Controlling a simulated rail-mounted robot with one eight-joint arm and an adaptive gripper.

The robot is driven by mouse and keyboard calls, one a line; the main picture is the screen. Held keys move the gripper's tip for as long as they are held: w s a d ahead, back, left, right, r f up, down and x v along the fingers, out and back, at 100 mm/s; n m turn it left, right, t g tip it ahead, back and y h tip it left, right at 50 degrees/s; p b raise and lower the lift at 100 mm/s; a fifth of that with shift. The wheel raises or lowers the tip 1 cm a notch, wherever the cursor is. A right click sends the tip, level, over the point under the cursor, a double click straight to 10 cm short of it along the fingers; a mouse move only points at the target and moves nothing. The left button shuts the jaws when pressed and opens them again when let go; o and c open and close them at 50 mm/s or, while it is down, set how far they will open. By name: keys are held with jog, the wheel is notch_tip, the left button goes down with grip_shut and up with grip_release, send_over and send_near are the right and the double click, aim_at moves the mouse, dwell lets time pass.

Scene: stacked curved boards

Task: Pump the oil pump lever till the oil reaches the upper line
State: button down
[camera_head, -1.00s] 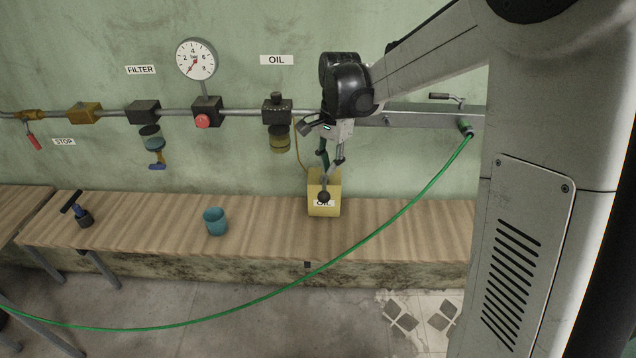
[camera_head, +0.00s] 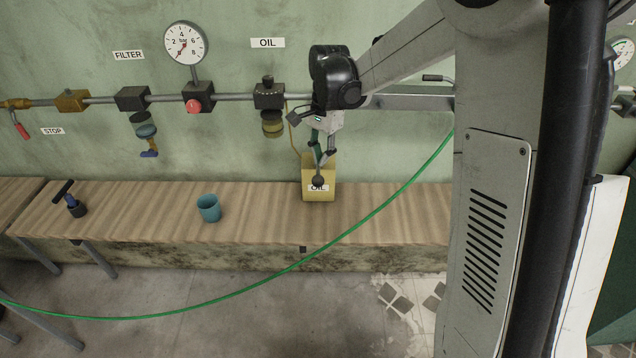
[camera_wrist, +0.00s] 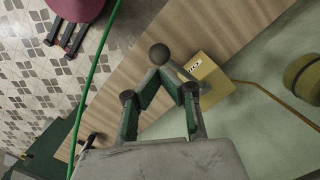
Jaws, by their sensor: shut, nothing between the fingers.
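The yellow oil pump box (camera_head: 311,169) with an OIL label stands on the wooden bench against the wall. A dark round lever knob (camera_head: 318,181) is in front of it, and it also shows in the wrist view as a ball (camera_wrist: 159,54). My gripper (camera_head: 319,167) is shut, its green fingers meeting just short of the knob, with nothing between them. Whether the tips touch the knob I cannot tell. The yellowish oil bowl (camera_head: 272,123) hangs under the black block below the OIL sign. Its level lines are too small to read.
A teal cup (camera_head: 208,209) and a blue-black T-handled tool (camera_head: 70,199) stand on the bench (camera_head: 150,215). A green hose (camera_head: 380,205) sweeps across the front. A pipe with a filter unit (camera_head: 132,99), red-button block (camera_head: 198,97) and gauge (camera_head: 186,45) runs along the wall.

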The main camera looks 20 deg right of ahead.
aim_at(320, 183)
jog(key=f+b, duration=0.1)
jog(key=f, duration=0.1)
jog(key=f+b, duration=0.1)
jog(key=f, duration=0.2)
jog(key=shift+s+a, duration=0.15)
jog(key=shift+a, duration=0.05)
jog(key=shift+f, duration=0.1)
notch_tip(320, 183, down, 4)
jog(key=b, duration=0.3)
jog(key=shift+f+b, duration=0.15)
jog(key=shift+b, duration=0.2)
